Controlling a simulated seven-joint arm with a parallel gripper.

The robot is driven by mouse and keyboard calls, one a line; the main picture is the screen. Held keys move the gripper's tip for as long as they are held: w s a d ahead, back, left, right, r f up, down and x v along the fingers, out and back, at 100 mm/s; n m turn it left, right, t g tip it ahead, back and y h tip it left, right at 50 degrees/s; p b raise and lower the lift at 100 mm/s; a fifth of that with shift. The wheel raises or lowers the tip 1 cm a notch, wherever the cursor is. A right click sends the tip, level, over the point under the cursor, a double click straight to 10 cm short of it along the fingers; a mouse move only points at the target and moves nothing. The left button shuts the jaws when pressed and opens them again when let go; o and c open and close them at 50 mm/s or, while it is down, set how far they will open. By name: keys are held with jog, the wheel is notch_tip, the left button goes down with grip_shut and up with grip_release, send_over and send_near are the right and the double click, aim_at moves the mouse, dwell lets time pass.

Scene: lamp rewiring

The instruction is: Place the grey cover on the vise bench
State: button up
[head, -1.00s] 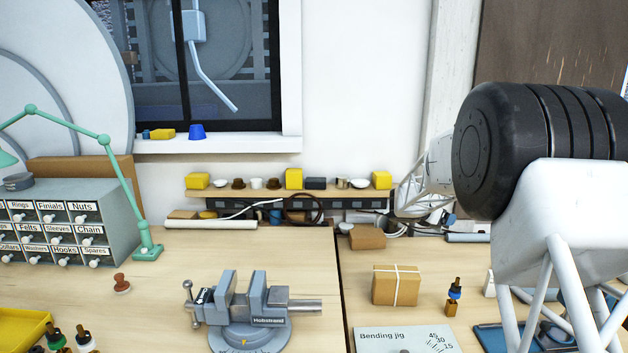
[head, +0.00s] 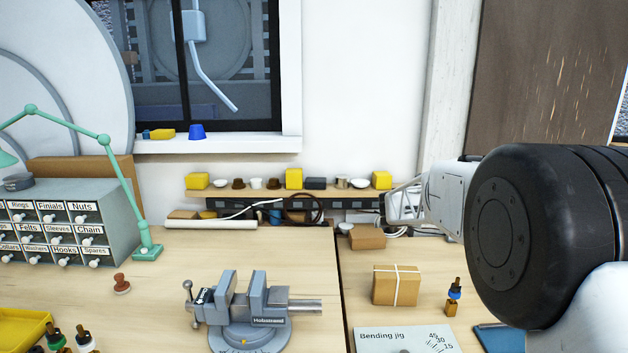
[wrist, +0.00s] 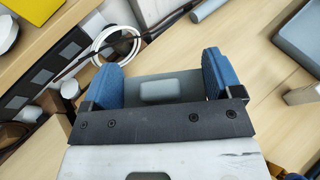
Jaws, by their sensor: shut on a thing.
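The grey cover (wrist: 185,88), a flat grey piece with a lighter raised rectangle, is between the blue fingertips of my gripper (wrist: 160,75) in the wrist view. The gripper is shut on it, above a wooden bench top. In the head view my arm's black joint is at the right; the gripper and cover cannot be made out there. The vise bench (head: 170,290) is the left wooden top, carrying a grey vise (head: 250,310). Bare wood shows behind the vise and to its right.
A seam divides the vise bench from the right bench (head: 425,270). That bench holds a tied parcel (head: 396,285), a small bottle (head: 454,296) and the bending jig plate (head: 405,340). A drawer cabinet (head: 70,225), green lamp (head: 148,250) and stamp (head: 121,284) stand left.

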jog(key=a, duration=0.1)
jog(key=a+n+t+y, duration=0.1)
jog(key=a, duration=0.1)
jog(key=shift+s+a+r+n+y, duration=0.15)
jog(key=shift+s+n+y, duration=0.15)
jog(key=shift+s+n, duration=0.1)
jog(key=s+a+n+t+y, duration=0.1)
jog(key=a+n+y, duration=0.1)
jog(key=a, duration=0.3)
jog(key=s+a+f+n+y, duration=0.1)
jog(key=s+a+n+y, duration=0.1)
jog(key=a+n+y, duration=0.1)
jog(key=shift+s+a+t+y, duration=0.35)
jog(key=shift+a+y, duration=0.25)
jog(key=shift+a, duration=0.65)
jog(key=shift+d, duration=0.1)
